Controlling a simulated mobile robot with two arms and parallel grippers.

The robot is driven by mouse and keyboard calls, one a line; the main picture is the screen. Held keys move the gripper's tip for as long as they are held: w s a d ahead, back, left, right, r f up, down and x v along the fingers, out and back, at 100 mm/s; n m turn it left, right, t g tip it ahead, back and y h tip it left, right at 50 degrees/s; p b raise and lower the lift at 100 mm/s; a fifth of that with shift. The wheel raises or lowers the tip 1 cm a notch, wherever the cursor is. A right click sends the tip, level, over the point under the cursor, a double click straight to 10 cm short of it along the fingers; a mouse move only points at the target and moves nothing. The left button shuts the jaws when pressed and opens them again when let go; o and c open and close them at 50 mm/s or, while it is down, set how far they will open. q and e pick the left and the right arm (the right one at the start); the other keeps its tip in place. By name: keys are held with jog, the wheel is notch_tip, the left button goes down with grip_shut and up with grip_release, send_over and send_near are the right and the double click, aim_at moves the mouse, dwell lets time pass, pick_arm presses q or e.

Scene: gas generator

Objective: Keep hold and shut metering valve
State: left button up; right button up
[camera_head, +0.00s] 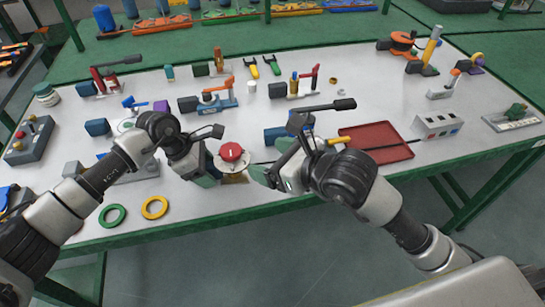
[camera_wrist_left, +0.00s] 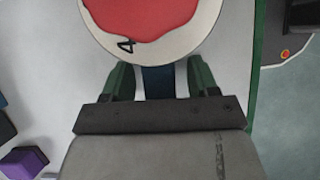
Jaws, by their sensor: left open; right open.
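The metering valve seems to be the part with a red knob (camera_head: 231,151) and a white dial ring, near the table's front edge. In the left wrist view the red knob (camera_wrist_left: 150,15) and its white ring with a black "4" fill the top. My left gripper (camera_head: 207,174) is at the left side of the dial. Its green fingers (camera_wrist_left: 160,80) are apart, with a dark blue part between them just below the ring; I cannot tell if they touch it. My right gripper (camera_head: 270,170) is open, just right of the dial, with nothing seen between its fingers.
A green ring (camera_head: 112,206) and a yellow ring (camera_head: 155,198) lie at the front left. A red tray (camera_head: 376,134) lies right of my right gripper. Several valves and fittings stand behind. The green table edge (camera_head: 285,198) runs close in front.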

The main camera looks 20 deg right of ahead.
pick_arm(q)
jog(key=v, duration=1.2)
